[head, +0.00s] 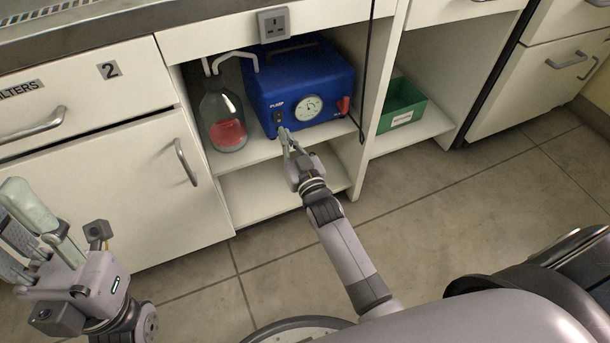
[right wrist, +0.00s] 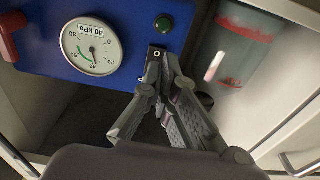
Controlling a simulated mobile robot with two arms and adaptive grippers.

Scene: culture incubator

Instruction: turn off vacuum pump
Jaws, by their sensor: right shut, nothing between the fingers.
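The blue vacuum pump (head: 318,77) stands on the upper shelf of the open cabinet, with a round gauge (head: 307,107) and a red handle (head: 343,105) on its front. The fingers partly hide the switch. My left gripper (head: 38,225) is at the lower left, away from the pump; its jaw state is unclear.
A glass bottle (head: 222,117) with red liquid stands close left of the pump, with white tubing above it. A cabinet divider (head: 375,95) and hanging black cable are at the right. A green bin (head: 402,104) sits beyond. The floor in front is clear.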

